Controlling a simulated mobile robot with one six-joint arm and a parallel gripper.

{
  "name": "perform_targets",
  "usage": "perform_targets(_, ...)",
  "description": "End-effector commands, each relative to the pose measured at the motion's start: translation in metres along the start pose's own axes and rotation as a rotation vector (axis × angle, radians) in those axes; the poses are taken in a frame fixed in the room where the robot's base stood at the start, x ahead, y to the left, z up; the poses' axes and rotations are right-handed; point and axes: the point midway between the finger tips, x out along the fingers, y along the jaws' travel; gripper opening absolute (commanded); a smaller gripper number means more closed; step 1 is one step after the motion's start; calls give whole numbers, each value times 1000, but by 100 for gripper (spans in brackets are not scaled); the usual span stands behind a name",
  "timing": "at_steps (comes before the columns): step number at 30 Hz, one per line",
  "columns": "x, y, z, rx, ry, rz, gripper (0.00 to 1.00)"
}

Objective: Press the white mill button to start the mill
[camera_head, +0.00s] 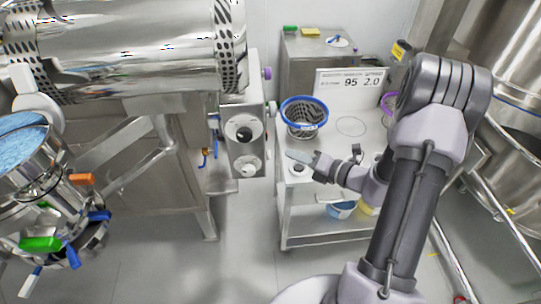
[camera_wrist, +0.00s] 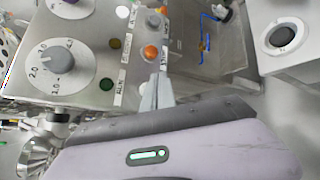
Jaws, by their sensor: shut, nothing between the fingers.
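A steel control box (camera_head: 245,145) with dials stands left of my gripper (camera_head: 291,155). In the wrist view, its panel (camera_wrist: 80,17) fills the upper left. A small white round button (camera_wrist: 122,12) sits near the top of that panel, close to a grey button (camera_wrist: 153,20). The small labels are too blurred to read surely. My gripper (camera_wrist: 157,82) is shut and empty, with its fingertips pointing up toward an orange button (camera_wrist: 150,52). It is apart from the white button. In the head view the small buttons cannot be made out.
A black round button (camera_wrist: 280,37) in a white ring is at right.

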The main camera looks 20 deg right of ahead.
Motion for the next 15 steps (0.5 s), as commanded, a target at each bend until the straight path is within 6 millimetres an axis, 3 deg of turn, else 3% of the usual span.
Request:
perform_targets(6,14,11,-10,-1,1,1,0)
perform_targets(15,17,13,-12,0,0,0,0)
